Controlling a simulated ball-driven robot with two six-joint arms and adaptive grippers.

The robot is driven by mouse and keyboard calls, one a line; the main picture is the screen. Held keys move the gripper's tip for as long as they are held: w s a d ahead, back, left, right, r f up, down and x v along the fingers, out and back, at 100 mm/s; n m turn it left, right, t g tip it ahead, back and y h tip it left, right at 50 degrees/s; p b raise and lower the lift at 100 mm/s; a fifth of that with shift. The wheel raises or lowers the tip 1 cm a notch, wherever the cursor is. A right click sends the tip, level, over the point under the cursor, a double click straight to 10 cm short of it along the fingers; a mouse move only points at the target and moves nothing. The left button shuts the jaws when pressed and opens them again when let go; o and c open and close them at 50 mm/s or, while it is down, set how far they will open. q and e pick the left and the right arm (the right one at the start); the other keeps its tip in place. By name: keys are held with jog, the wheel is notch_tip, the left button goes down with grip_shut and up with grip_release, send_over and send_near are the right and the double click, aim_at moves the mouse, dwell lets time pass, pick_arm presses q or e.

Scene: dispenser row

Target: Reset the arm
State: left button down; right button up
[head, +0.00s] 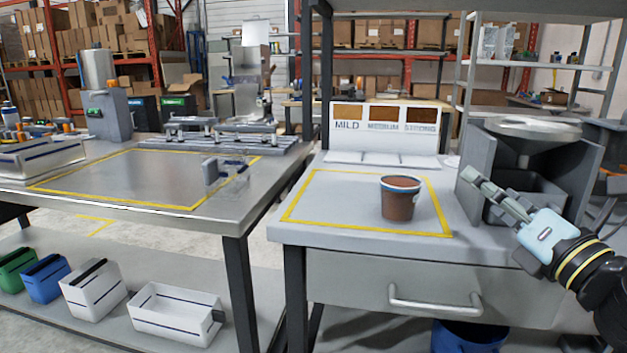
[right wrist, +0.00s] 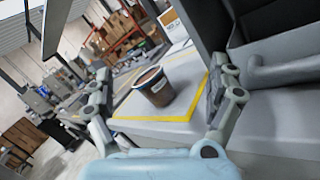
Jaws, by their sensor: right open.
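My right gripper (head: 492,198) comes in from the right, in front of the grey dispenser (head: 570,150) at the right of the counter. In the right wrist view its two fingers (right wrist: 160,105) are spread apart with nothing between them in their grip. A brown cup (head: 399,200) with a white and blue rim stands upright inside the yellow-outlined area on the counter. The cup also shows in the right wrist view (right wrist: 153,88), beyond the fingers and apart from them. My left gripper is not in view.
The counter (head: 340,240) has a drawer with a handle (head: 435,303). A sign reading MILD, MEDIUM, STRONG (head: 385,126) stands at its back. A steel table (head: 120,170) with another yellow outline is at the left. Several bins (head: 175,312) sit on the shelf below. The gap between the tables is free.

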jog(key=s+d+f+m+g+h, duration=0.45)
jog(key=s+m, duration=0.25)
jog(key=m, duration=0.5)
jog(key=s+d+f+m+g+h, duration=0.4)
jog(key=s+f+m+h, duration=0.2)
jog(key=m, duration=0.6)
jog(key=s+a+f+m+g+y, duration=0.2)
jog(key=s+a+f+m+g, duration=0.25)
jog(key=s, duration=0.35)
jog(key=s+a+f+m+g+y, duration=0.3)
jog(key=s+a+f, duration=0.15)
jog(key=s, duration=0.45)
jog(key=s+d+f+g, duration=0.1)
jog(key=s+f, duration=0.1)
jog(key=f, duration=1.1)
jog(key=s+d+f+g, duration=0.1)
jog(key=f, duration=1.2)
jog(key=s+d+f, duration=0.1)
jog(key=s+f, duration=1.4)
jog(key=s, duration=0.3)
jog(key=shift+g, duration=0.4)
